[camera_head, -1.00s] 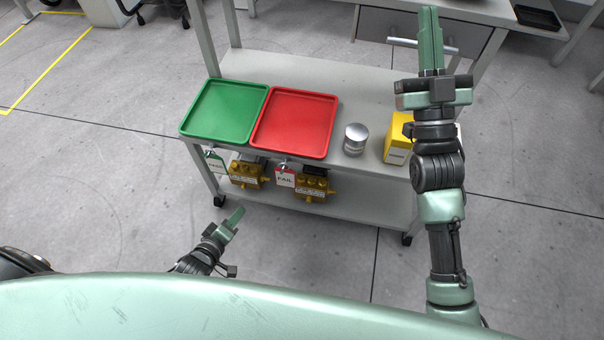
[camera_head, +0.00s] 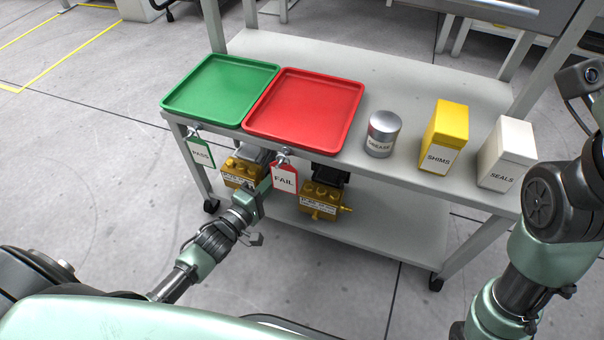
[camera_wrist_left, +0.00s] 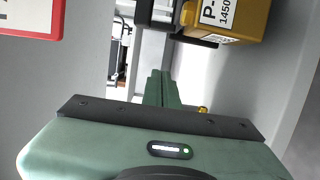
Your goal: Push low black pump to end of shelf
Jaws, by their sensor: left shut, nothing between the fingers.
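Two gold-bodied pumps stand on the low shelf in the head view. The right pump (camera_head: 322,199) has a black motor (camera_head: 330,173) behind it; the left pump (camera_head: 240,172) has a grey-looking motor (camera_head: 260,155). My left gripper (camera_head: 264,186) is shut and empty, its tips between the two pumps, partly behind the red FAIL tag (camera_head: 285,181). Whether it touches either pump is hidden.
The top shelf holds a green tray (camera_head: 168,103), a red tray (camera_head: 250,124), a grease tin (camera_head: 382,133), a yellow shims box (camera_head: 443,137) and a white seals box (camera_head: 507,153). A PASS tag (camera_head: 200,152) hangs at left. The low shelf (camera_head: 400,225) is clear right of the pumps.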

